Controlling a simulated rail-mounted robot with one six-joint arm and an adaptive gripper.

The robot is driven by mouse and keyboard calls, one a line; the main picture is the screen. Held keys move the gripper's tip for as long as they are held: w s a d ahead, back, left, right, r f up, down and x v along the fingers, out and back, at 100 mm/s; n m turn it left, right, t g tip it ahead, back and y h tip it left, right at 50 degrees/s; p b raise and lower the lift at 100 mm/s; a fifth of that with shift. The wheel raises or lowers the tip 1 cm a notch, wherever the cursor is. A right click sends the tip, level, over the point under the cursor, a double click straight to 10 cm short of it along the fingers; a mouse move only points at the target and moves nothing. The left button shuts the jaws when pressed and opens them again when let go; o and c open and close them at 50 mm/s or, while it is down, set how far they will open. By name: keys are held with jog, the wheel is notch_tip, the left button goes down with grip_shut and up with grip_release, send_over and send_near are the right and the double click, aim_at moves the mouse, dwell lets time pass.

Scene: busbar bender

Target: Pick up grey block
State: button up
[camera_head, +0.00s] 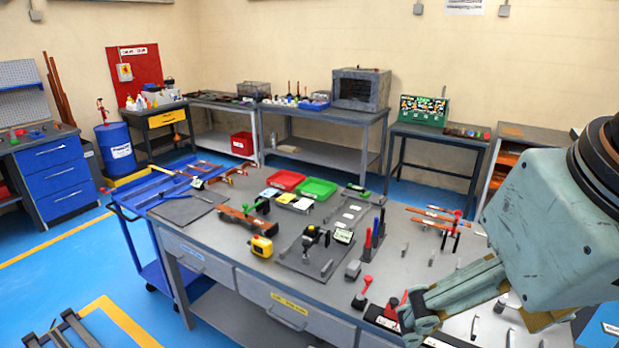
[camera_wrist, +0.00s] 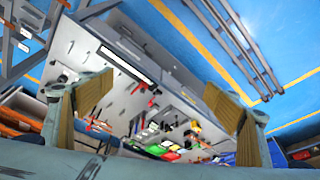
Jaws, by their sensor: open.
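A small grey block (camera_head: 353,269) sits on the grey workbench (camera_head: 225,237), near its front edge and to the right of a yellow tape measure (camera_head: 261,247). My gripper (camera_head: 482,318) is at the right of the head view, to the right of the block and apart from it. In the wrist view my gripper (camera_wrist: 158,100) shows two widely spread fingers with tan pads and nothing between them. The bench shows tilted beyond the fingers; I cannot make out the grey block there.
Red (camera_head: 286,180) and green (camera_head: 316,188) trays stand at the back. A blue cart (camera_head: 130,205) adjoins the bench's left side.

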jog(key=c, duration=1.2)
jog(key=shift+o, duration=0.2)
jog(key=w+f+m+g+p, duration=0.2)
jog(key=w+m+p, duration=0.85)
jog(key=w, duration=2.25)
jog(key=w+f+m+g+p, duration=0.1)
jog(key=w+f+m+p, duration=0.1)
jog(key=w+f+m, duration=0.5)
jog(key=w+a+f+m+g+p, duration=0.1)
jog(key=w+f+m+p, duration=0.1)
jog(key=w+f+m, duration=0.5)
jog(key=w+f, duration=0.6)
jog(key=f, duration=0.5)
jog(key=shift+w+f, duration=0.35)
jog(key=shift+w, duration=0.05)
jog(key=shift+a+f+m, duration=0.1)
jog(key=shift+m, duration=0.15)
